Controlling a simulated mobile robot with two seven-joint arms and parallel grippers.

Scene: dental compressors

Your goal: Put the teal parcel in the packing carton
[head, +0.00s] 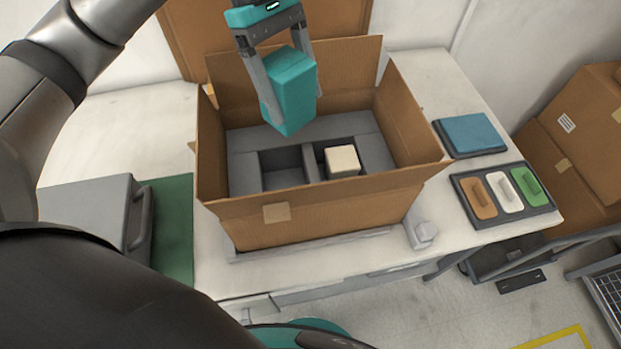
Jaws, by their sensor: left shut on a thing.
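The teal parcel (292,92) is a tall box held upright, slightly tilted, between the fingers of my left gripper (289,84). The gripper is shut on it above the packing carton. The packing carton (300,219) is an open brown box with its flaps up, standing on the white table. Inside it is a grey insert with two pockets side by side. The left pocket (282,168) looks empty. The right pocket holds a cream block (342,160). The parcel's lower end hangs over the back part of the insert; its exact height is unclear. My right gripper is not in view.
A grey case (90,212) with a handle sits on a green mat (174,225) at left. At right are a blue pad on a dark tray (470,133) and a tray of orange, white and green pieces (504,194). Brown cartons (580,140) stand far right.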

